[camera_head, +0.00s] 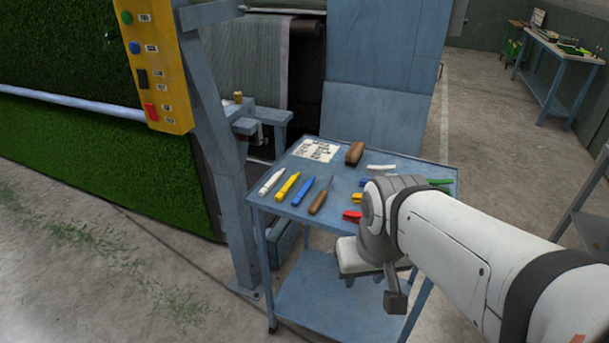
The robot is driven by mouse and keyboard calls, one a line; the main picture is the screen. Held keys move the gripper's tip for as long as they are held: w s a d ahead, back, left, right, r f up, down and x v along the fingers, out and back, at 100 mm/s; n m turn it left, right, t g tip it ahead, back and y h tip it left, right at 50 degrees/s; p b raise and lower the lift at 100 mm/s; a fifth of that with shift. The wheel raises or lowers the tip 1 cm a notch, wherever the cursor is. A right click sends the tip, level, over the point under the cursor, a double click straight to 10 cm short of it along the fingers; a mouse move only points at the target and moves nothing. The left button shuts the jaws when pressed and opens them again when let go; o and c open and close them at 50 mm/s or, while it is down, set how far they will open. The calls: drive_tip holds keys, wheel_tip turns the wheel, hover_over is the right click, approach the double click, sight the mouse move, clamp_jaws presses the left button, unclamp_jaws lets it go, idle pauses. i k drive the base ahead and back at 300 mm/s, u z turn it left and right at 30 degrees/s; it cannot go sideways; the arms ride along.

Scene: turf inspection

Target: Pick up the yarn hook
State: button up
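The yarn hook appears to be the tool with a brown wooden handle and thin metal shaft (319,199). It lies on the blue cart's top shelf (287,211), to the right of a blue-handled tool. My white arm comes in from the right. My gripper (363,279) hangs at the front of the cart, to the right of and below the hook in the picture, apart from it. Its fingers are small and partly hidden by my wrist, so I cannot tell whether they are open.
White (271,183), yellow (287,186) and blue (304,191) tools lie left of the hook. A paper sheet (316,150) and brown brush (354,153) lie behind. My arm partly covers more coloured tools. A blue machine post (222,150) stands close left.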

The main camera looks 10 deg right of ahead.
sight(313, 207)
drive_tip(key=k, duration=1.1)
drive_tip(key=u, duration=0.4)
drive_tip(key=i, duration=2)
drive_tip(key=z, duration=0.8)
